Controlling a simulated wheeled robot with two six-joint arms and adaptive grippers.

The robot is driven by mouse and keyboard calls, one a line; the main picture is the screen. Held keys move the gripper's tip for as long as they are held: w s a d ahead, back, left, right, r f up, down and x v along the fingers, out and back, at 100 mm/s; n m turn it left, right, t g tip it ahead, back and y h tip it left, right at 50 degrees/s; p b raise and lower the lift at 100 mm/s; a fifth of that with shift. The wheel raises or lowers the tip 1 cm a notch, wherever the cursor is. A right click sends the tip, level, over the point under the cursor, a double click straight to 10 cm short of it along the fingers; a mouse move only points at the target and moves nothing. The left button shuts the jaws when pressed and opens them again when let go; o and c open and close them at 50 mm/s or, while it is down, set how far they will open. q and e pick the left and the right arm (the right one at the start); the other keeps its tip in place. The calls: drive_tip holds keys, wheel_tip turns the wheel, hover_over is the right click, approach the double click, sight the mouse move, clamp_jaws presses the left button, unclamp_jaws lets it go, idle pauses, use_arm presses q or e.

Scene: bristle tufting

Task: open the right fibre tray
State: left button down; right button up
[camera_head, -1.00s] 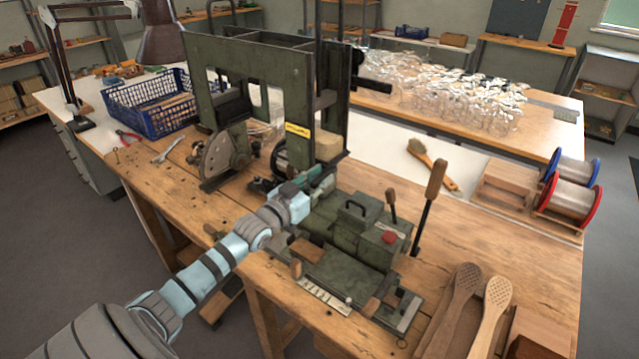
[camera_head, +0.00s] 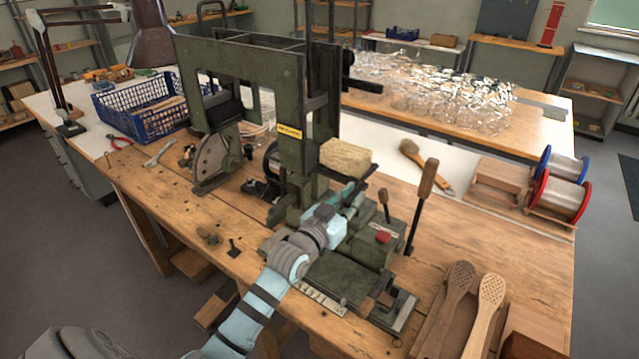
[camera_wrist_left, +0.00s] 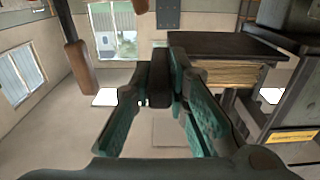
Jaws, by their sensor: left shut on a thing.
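The right fibre tray (camera_head: 367,174) is a dark plate bearing a tan fibre block (camera_head: 345,156). It juts out to the right of the green machine frame (camera_head: 292,105). In the left wrist view the tray's dark plate (camera_wrist_left: 222,45) is at upper right, against the tan fibre (camera_wrist_left: 215,73). My left gripper (camera_head: 352,191) is at the tray's near side, its fingers shut around a dark knob (camera_wrist_left: 158,75). The join between knob and tray is unclear. My right gripper is not in view.
Below my left gripper is a green base unit with a red button (camera_head: 383,237). An upright wood-handled lever (camera_head: 425,185) stands just right of it. A brush (camera_head: 420,160) lies behind. Wooden brush bodies (camera_head: 489,298) lie at front right.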

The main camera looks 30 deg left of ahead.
use_arm(q)
drive_tip(key=d, duration=0.2)
drive_tip(key=shift+s+d+f, duration=0.1)
drive_tip(key=shift+d+f, duration=0.1)
drive_tip(key=shift+d, duration=0.2)
drive_tip(key=c, duration=1.8)
unclamp_jaws()
drive_tip(key=shift+d, duration=0.1)
drive_tip(key=shift+c, duration=0.2)
drive_tip(key=shift+d+r, duration=0.15)
